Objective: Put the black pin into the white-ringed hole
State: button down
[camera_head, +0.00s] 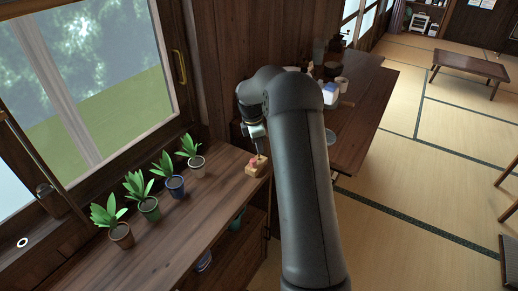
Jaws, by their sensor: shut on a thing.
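My gripper (260,149) is small in the view and points down at a small wooden block (257,170) on the shelf's right end. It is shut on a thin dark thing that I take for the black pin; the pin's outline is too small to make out. Something pink-red (252,162) shows at the block's left top. I cannot tell whether the pin touches the block. A white ring with a dark centre (22,242) shows on the dark wood at the far left, well away from my gripper.
Several potted plants (149,209) line the wooden shelf (165,245) between the block and the ring, below the window (100,80). A table (362,120) with a white-and-blue object and cups stands behind my arm. The shelf's front strip is clear.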

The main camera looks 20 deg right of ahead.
jog(key=shift+w+d+f, duration=0.2)
jog(key=shift+w+f, duration=0.1)
jog(key=shift+f, duration=0.2)
jog(key=shift+w+d+f+p, duration=0.15)
jog(key=shift+f+p, duration=0.1)
jog(key=shift+f, duration=0.3)
jog(key=shift+w+f+p, duration=0.1)
jog(key=shift+f+p, duration=0.15)
jog(key=shift+f, duration=0.8)
jog(key=shift+f, duration=0.25)
jog(key=c, duration=1.2)
grip_release()
jog(key=shift+c, duration=0.2)
